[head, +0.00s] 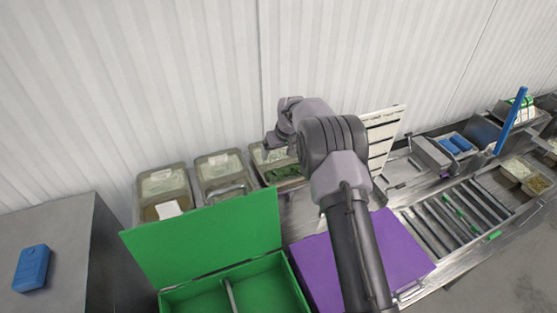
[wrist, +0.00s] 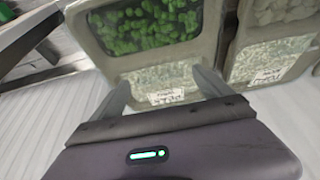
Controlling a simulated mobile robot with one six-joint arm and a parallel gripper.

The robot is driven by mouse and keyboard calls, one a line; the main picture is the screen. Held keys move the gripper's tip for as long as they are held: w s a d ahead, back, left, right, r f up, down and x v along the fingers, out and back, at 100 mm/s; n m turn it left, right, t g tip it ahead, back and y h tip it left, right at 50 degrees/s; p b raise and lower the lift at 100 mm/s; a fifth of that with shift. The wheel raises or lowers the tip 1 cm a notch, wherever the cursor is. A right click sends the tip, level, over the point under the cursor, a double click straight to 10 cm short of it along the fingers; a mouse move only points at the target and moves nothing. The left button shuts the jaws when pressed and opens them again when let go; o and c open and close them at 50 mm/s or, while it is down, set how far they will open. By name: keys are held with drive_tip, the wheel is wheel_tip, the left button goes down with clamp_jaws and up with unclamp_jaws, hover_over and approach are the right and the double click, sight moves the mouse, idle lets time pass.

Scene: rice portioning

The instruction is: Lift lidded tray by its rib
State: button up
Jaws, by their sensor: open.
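I cannot tell for sure which thing is the lidded tray. Small blue tray-like pieces (head: 455,144) lie in a metal container at the right of the head view, and no rib can be made out on them. My gripper (head: 270,150) is over the back row of food bins, far to the left of those blue pieces. In the wrist view my gripper (wrist: 160,78) has its two fingers spread, with nothing between them. Beyond the fingers is a labelled bin of green vegetables (wrist: 150,58).
More food bins (head: 165,190) stand along the white corrugated wall. A green open-lidded box (head: 210,240) and a purple box (head: 400,245) are in front. A blue block (head: 31,268) lies on the grey cabinet at left. A roller conveyor (head: 460,215) runs at right.

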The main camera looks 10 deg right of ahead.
drive_tip(key=shift+s, duration=0.15)
drive_tip(key=c, duration=1.3)
drive_tip(key=shift+c, duration=0.2)
drive_tip(key=shift+r, duration=0.15)
